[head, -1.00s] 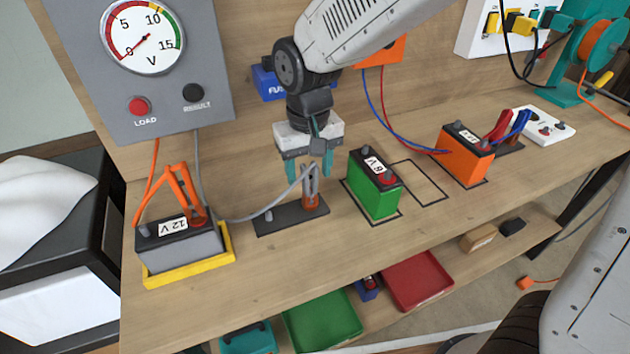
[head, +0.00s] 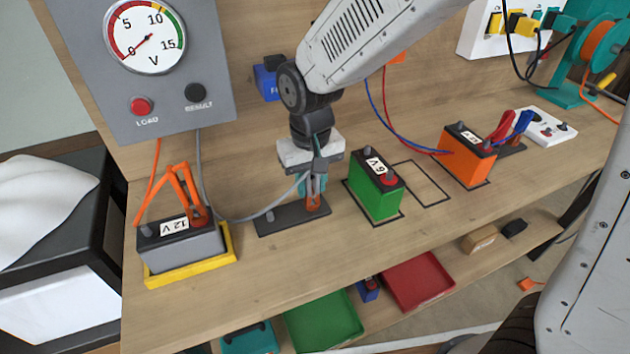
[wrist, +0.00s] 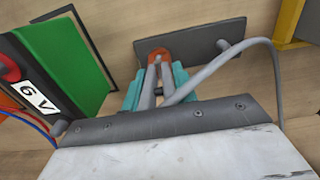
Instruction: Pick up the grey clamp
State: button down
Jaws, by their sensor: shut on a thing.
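The grey clamp (wrist: 158,84) sits on the orange post of a dark holder plate (head: 285,221), with its grey cable running off to the left in the head view. My gripper (head: 313,186) is shut on the grey clamp, its teal fingers on either side of the handles. In the wrist view my gripper (wrist: 154,88) shows the teal fingertips pressed against the clamp's two arms. The clamp's jaws are still at the orange post on the plate (wrist: 190,48). In the head view my gripper mostly hides the clamp.
A green 6 V battery (head: 376,188) stands close to the right of the holder. A 12 V battery (head: 180,245) with an orange clamp on it stands in a yellow tray (head: 190,276) at left. An orange battery (head: 467,158) stands farther right. The front bench strip is clear.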

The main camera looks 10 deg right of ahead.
aim_at(313, 201)
jog(key=shift+r, duration=0.5)
jog(key=r, duration=0.1)
jog(key=s+r, duration=0.1)
jog(key=shift+d+r, duration=0.1)
jog(key=shift+r, duration=0.2)
jog(key=s+d+r, duration=0.1)
jog(key=s+d, duration=0.3)
jog(key=s, duration=1)
jog(key=shift+s+r, duration=0.15)
jog(key=shift+s, duration=0.1)
jog(key=shift+d, duration=0.1)
